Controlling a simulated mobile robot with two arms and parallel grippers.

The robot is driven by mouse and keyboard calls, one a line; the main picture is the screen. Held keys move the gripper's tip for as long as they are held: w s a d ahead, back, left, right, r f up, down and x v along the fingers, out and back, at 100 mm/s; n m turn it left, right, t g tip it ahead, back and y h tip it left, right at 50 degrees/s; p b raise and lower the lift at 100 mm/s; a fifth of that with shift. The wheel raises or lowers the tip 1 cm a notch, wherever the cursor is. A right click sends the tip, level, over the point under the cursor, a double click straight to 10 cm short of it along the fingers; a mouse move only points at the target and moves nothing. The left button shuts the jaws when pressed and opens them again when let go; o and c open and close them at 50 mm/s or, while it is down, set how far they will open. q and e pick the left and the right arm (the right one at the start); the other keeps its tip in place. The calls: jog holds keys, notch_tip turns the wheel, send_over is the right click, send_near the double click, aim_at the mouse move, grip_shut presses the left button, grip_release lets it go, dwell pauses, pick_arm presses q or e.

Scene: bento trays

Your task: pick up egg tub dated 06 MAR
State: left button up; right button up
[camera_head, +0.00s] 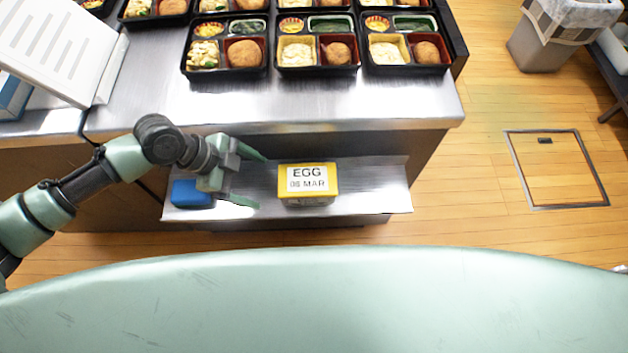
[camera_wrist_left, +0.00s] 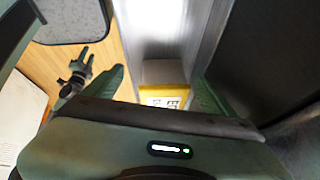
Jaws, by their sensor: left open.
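The egg tub (camera_head: 307,184) has a yellow lid with a white label reading EGG 06 MAR. It sits on the low metal shelf (camera_head: 375,189) in front of the counter. My left gripper (camera_head: 254,180) is open and empty, just left of the tub, its fingers pointing toward it. In the left wrist view the tub (camera_wrist_left: 165,97) shows ahead between the two fingers (camera_wrist_left: 160,95), its near part hidden by the gripper body. My right gripper is not clearly seen in the head view; a small gripper (camera_wrist_left: 80,70) shows at the left of the left wrist view.
A blue object (camera_head: 191,194) lies on the shelf beneath my left wrist. Several bento trays (camera_head: 226,72) stand on the steel counter (camera_head: 290,105) above. A white rack (camera_head: 60,45) is at upper left, a bin (camera_head: 548,45) at upper right. The shelf right of the tub is clear.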

aim_at(300, 179)
pick_arm(q)
jog(key=d, duration=0.5)
jog(key=d+p, duration=0.1)
jog(key=d, duration=0.1)
jog(key=shift+w+d, duration=0.3)
jog(key=shift+w, duration=0.1)
jog(key=x, duration=0.4)
jog(key=shift+d+r, duration=0.1)
jog(key=shift+d, duration=0.4)
jog(key=shift+w+d+f, duration=0.1)
jog(key=shift+d+f, duration=0.15)
jog(key=shift+f, duration=0.3)
jog(key=c, duration=1.3)
jog(key=shift+r, duration=0.1)
jog(key=shift+c, duration=0.4)
